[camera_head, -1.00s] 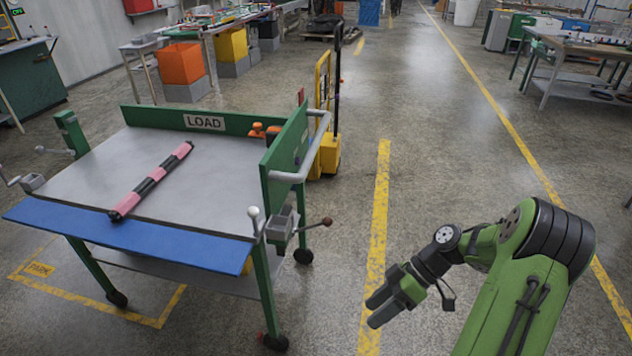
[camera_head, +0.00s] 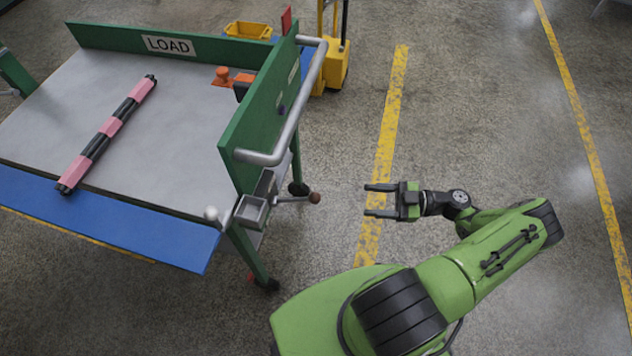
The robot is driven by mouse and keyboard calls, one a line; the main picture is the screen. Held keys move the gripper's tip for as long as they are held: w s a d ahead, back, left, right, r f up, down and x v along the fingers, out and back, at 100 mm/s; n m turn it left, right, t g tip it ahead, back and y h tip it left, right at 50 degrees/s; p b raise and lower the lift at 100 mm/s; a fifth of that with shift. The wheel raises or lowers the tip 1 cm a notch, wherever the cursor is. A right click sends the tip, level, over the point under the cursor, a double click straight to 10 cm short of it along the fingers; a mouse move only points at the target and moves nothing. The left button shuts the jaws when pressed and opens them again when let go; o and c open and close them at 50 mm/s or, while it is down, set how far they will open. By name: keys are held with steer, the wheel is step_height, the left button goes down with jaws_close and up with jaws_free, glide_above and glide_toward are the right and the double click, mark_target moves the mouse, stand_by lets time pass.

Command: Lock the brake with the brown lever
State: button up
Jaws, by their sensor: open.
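The lever with the brown knob (camera_head: 315,197) sticks out to the right from a grey bracket (camera_head: 254,208) at the near right corner of the green-framed cart (camera_head: 251,116). A second lever with a pale knob (camera_head: 211,214) stands on the left side of the same bracket. My gripper (camera_head: 367,200) is open and empty, with its two dark fingers pointing left. In the picture it is right of the brown knob at about the same height, with a gap between them. Its depth relative to the knob is hard to judge. No brake part can be made out.
A grey handrail (camera_head: 292,112) runs along the cart's right side above the bracket. A pink and black bar (camera_head: 108,134) lies on the cart's grey top, and a blue flap (camera_head: 115,222) edges its near side. A yellow truck (camera_head: 336,68) stands behind. The floor to the right is clear.

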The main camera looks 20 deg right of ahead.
mark_target(315, 198)
steer(key=x, duration=1.5)
steer(key=shift+s+a+p, duration=0.1)
steer(key=shift+a+p, duration=0.05)
steer(key=shift+p, duration=0.2)
steer(key=shift+c, duration=0.2)
jaws_close()
